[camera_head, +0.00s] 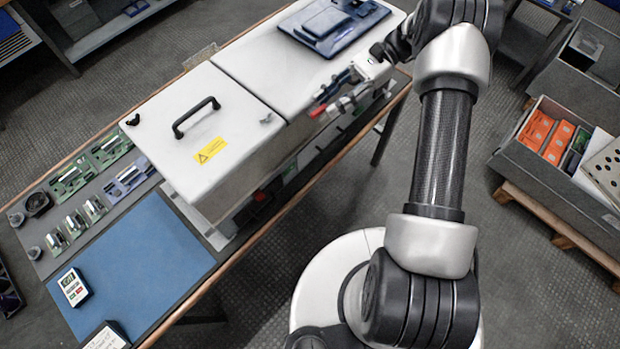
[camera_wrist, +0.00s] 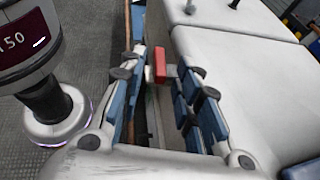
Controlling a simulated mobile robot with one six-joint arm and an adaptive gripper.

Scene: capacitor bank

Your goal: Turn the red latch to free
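The red latch (camera_head: 318,111) shows as a small red bar at the front side of the long white cabinet (camera_head: 248,58), close to my fingertips. In the wrist view the red latch (camera_wrist: 160,65) stands upright between the two lines of my fingers, near their far ends. My gripper (camera_head: 328,101) is open, with its blue-padded fingers apart. In the wrist view the gripper (camera_wrist: 161,70) shows a clear gap on both sides of the latch. I cannot tell whether the latch is fully between the pads or just beyond them.
The cabinet's lid has a black handle (camera_head: 195,118) and a yellow warning label (camera_head: 210,150). A blue tray (camera_head: 333,22) lies on the cabinet top. A blue mat (camera_head: 135,262) with a small meter (camera_head: 73,287) is at the bench's left. A grey crate (camera_head: 558,195) stands at right.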

